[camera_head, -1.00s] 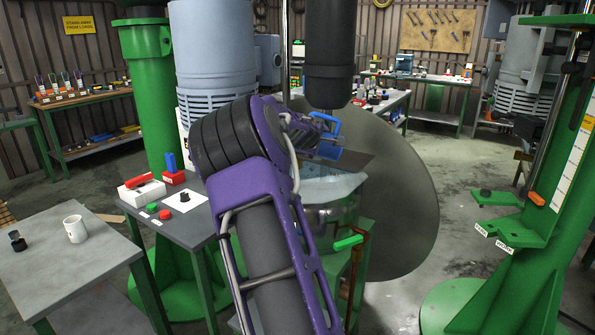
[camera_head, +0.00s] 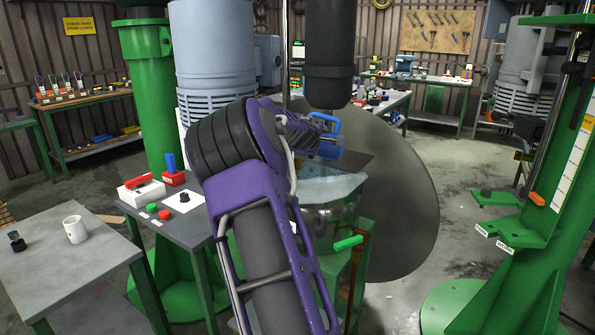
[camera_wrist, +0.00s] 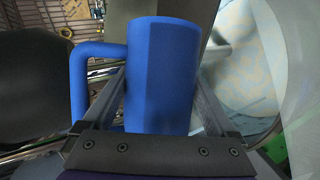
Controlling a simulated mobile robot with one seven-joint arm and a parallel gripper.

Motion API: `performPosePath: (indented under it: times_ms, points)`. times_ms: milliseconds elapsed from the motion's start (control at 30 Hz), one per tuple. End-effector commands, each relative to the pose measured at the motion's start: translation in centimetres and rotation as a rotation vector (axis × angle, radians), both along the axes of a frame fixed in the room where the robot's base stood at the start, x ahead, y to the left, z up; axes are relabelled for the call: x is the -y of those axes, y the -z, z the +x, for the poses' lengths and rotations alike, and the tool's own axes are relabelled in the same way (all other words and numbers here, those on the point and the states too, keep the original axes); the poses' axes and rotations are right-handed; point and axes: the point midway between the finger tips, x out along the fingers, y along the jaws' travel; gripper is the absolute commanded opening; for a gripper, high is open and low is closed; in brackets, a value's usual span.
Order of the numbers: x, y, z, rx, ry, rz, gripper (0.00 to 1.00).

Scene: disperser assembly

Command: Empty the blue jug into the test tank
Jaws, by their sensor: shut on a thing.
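The blue jug (camera_head: 330,148) is in my gripper, above the clear test tank (camera_head: 334,190) in the head view. In the wrist view the blue jug (camera_wrist: 160,75) fills the middle, with its handle on the left. My gripper (camera_wrist: 165,100) has one finger on each side of the jug and is shut on it. In the head view my arm hides much of the jug and part of the tank. The jug's mouth and contents cannot be made out, and no pouring stream shows.
A dark disperser column (camera_head: 330,55) hangs just behind the jug. A green tap handle (camera_head: 348,243) sticks out below the tank. A grey control table (camera_head: 185,222) with a red button stands left, and a grey table with a white mug (camera_head: 75,229) stands at front left.

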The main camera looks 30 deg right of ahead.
Motion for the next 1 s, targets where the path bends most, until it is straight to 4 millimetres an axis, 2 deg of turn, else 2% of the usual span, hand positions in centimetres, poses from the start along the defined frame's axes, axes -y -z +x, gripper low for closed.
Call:
performPosePath:
  times_ms: [1000]
  points:
    - [0.0,0.09,0.02,-0.026,-0.001,-0.034,0.14]
